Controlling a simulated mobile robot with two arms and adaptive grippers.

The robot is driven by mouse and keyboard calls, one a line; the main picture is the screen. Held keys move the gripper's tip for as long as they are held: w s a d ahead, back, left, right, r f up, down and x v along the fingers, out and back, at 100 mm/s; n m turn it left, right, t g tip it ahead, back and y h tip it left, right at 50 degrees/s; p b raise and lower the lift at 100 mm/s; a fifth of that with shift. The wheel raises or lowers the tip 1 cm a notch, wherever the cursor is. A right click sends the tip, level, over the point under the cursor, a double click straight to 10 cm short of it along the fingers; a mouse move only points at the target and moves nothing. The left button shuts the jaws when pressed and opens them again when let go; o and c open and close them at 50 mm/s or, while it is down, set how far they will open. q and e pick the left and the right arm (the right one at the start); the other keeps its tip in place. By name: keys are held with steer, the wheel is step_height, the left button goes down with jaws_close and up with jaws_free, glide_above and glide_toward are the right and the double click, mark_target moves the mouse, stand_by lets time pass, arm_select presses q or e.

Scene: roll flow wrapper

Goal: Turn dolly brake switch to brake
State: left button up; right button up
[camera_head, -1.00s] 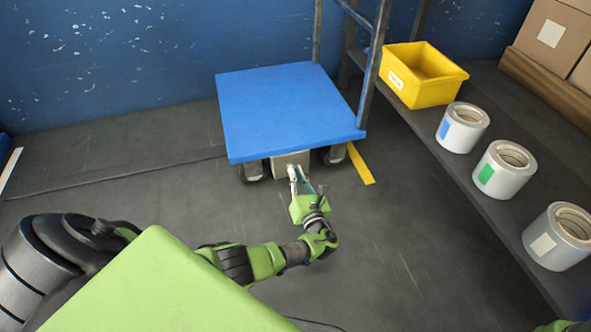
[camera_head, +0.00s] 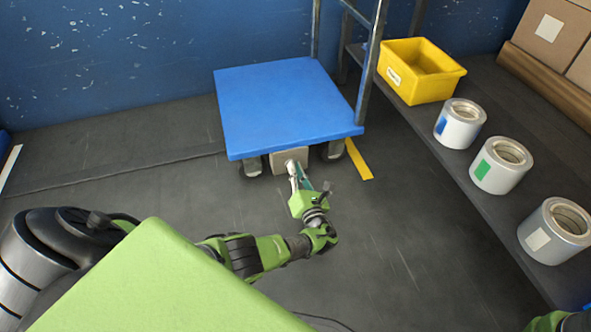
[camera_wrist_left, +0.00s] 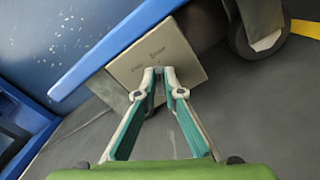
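The dolly (camera_head: 285,100) has a blue deck and stands against the back wall. Its beige brake box (camera_head: 276,162) hangs under the front edge and shows tilted in the left wrist view (camera_wrist_left: 190,60), with two small labels too blurred to read surely. My left gripper (camera_head: 291,166) reaches the front of this box. In the left wrist view its fingertips (camera_wrist_left: 160,74) come close together at the middle of the panel, with the small switch between them and mostly hidden. The switch's setting cannot be read. Of my right arm only a green piece shows at the lower right edge; its gripper is out of view.
Dark casters (camera_head: 252,168) flank the box closely. A yellow floor stripe (camera_head: 358,160) lies right of the dolly. The floor in front is clear.

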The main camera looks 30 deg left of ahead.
arm_select(q)
steer(key=o, duration=0.4)
steer(key=v, duration=0.7)
steer(key=shift+s+d, duration=0.1)
steer(key=shift+s, duration=0.05)
stand_by(0.3)
